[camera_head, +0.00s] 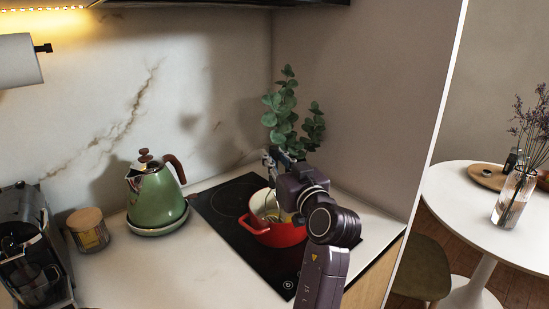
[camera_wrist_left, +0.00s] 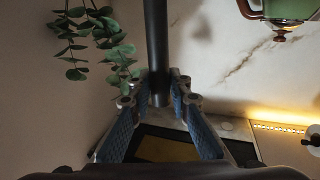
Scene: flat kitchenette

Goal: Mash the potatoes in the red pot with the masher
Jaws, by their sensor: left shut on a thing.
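The red pot (camera_head: 279,236) stands on the black cooktop. Its inside is partly hidden by my left wrist; a little pale yellow content (camera_head: 284,216) shows, too small to make out as potatoes. My left gripper (camera_head: 273,160) is above the pot's back rim. In the left wrist view my left gripper (camera_wrist_left: 160,88) is shut on a dark, round handle (camera_wrist_left: 157,45), which I take as the masher's. Thin light metal parts (camera_head: 267,207) show inside the pot, but whether they press on the contents is unclear. My right gripper is not in view.
The cooktop (camera_head: 235,197) has free room left of the pot. A green kettle (camera_head: 157,200), a lidded jar (camera_head: 89,233) and a coffee machine (camera_head: 30,250) stand further left. A leafy plant (camera_head: 284,110) is close behind the gripper, near the side wall (camera_head: 370,90).

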